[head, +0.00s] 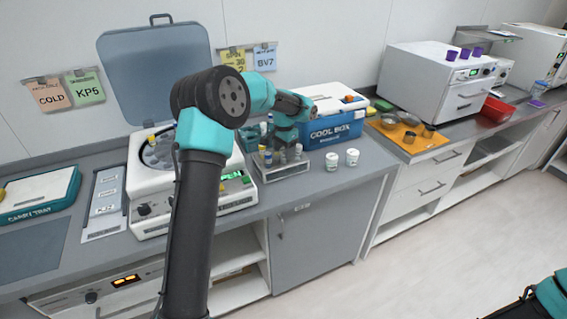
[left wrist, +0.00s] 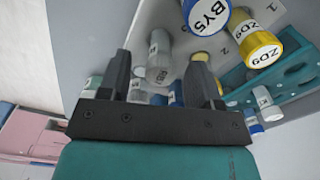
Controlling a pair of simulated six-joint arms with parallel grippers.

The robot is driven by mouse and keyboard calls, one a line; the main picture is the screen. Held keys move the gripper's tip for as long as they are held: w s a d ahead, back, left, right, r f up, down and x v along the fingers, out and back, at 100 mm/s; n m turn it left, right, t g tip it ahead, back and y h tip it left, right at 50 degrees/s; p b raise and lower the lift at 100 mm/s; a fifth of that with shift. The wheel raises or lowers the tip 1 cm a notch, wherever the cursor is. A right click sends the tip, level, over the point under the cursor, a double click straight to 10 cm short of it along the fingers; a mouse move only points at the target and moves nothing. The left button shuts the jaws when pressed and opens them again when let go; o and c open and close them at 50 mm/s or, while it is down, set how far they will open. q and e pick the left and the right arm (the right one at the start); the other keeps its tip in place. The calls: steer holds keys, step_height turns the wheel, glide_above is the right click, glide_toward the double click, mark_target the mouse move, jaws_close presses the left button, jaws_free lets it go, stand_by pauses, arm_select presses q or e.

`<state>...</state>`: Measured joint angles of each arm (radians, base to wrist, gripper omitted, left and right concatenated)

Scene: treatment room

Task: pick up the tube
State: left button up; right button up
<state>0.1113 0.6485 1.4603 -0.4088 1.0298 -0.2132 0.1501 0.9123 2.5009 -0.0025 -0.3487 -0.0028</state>
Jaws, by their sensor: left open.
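Several small capped tubes (head: 268,157) stand in a low grey rack (head: 285,172) on the bench, beside the cool box. My left gripper (head: 284,143) is over this rack, pointing down, and its fingertips are hard to make out in the head view. In the left wrist view its two dark fingers (left wrist: 160,82) are apart. A blue-capped tube marked BY5 (left wrist: 207,14) and a yellow-capped tube marked ZD9 (left wrist: 262,50) are close by. My right gripper is not visible.
A blue cool box (head: 332,128) stands right behind the rack. An open-lidded centrifuge (head: 150,185) is at left. A teal holder (left wrist: 285,72) borders the tubes in the wrist view.

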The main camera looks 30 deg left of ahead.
arm_select(q)
steer(key=shift+f, duration=0.1)
stand_by(0.4)
jaws_close()
stand_by(0.3)
